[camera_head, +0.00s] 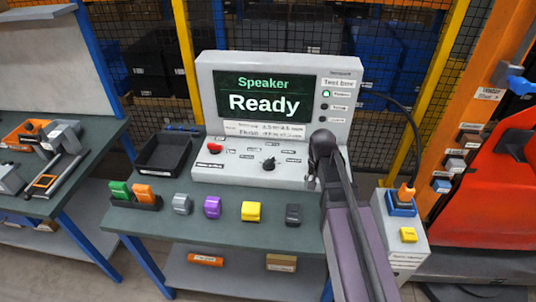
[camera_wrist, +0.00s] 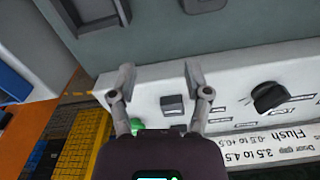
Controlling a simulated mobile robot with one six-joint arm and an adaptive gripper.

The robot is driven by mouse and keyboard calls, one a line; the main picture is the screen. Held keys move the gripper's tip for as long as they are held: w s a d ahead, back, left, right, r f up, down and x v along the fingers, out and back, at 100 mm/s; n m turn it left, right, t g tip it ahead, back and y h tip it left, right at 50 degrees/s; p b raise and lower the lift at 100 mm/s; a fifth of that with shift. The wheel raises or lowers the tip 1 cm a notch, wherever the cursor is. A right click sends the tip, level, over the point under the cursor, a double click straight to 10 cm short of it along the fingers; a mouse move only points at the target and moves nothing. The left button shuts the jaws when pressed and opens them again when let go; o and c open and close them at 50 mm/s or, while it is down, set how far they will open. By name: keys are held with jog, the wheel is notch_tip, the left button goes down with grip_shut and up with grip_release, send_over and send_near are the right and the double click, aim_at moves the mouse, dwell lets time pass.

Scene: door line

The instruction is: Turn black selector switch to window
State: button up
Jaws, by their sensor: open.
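The black selector switch (camera_head: 269,164) is a round knob on the sloped front panel of the grey test box (camera_head: 205,90). Small labels sit around it, too small to read, and I cannot tell which one it points to. In the wrist view the black selector switch (camera_wrist: 270,97) is at the right, apart from my fingers. My gripper (camera_wrist: 160,78) is open and empty, its two fingers spread over the panel's edge. In the head view my gripper (camera_head: 312,182) is at the panel's right end, right of the switch, partly hidden by my arm.
A red knob (camera_head: 214,148) is left on the panel. The screen (camera_head: 264,97) reads "Speaker Ready". A black tray (camera_head: 140,168) stands left. Purple (camera_head: 212,207), yellow (camera_head: 251,212) and dark (camera_head: 293,214) blocks line the bench front. A green button (camera_wrist: 137,124) shows near my fingers.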

aim_at(269, 159)
jog(key=w+a+r+m+p, duration=0.2)
jog(key=w+a+r+p, duration=0.1)
jog(key=w+a, duration=0.4)
jog(key=w+a+r+m+p, duration=0.2)
jog(key=w+a+r+p, duration=0.2)
jog(key=w+a+r, duration=0.2)
jog(key=w+a, duration=0.2)
jog(key=a, duration=0.1)
jog(key=shift+w+a+p, duration=0.25)
jog(key=shift+a+p, duration=0.05)
jog(key=shift+a, duration=0.05)
jog(key=shift+f, duration=0.15)
notch_tip(269, 159, down, 14)
jog(key=b, duration=1.4)
jog(key=shift+r, duration=0.25)
grip_shut()
